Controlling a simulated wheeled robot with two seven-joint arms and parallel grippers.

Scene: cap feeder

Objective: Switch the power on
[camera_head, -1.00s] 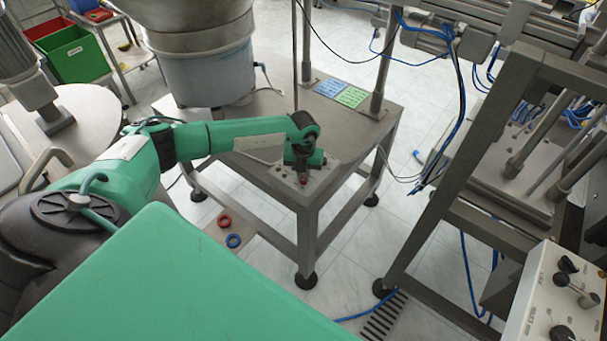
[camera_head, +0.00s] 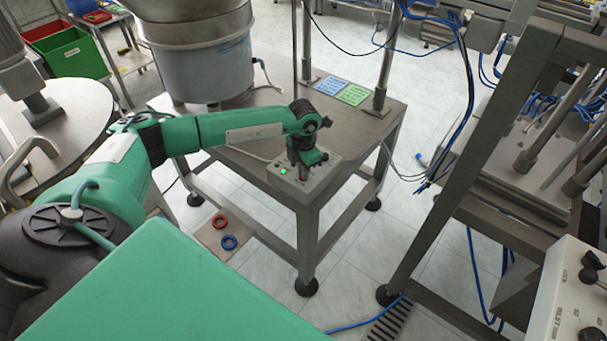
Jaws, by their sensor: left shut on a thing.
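A small grey control box (camera_head: 328,178) sits on the front corner of the steel table (camera_head: 250,155). A green lamp (camera_head: 284,171) glows on its panel, left of my gripper. My left gripper (camera_head: 304,173) comes down over the panel from above and is shut on a small control there, likely the power switch. The fingers hide most of that control. Something red shows just below and right of the fingertips. My right gripper is not in view.
The feeder bowl (camera_head: 205,65) stands at the back of the table. Blue and green cards (camera_head: 353,95) lie at the far right corner. A steel frame (camera_head: 465,170) stands to the right. Red and blue rings (camera_head: 229,242) lie low at the left.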

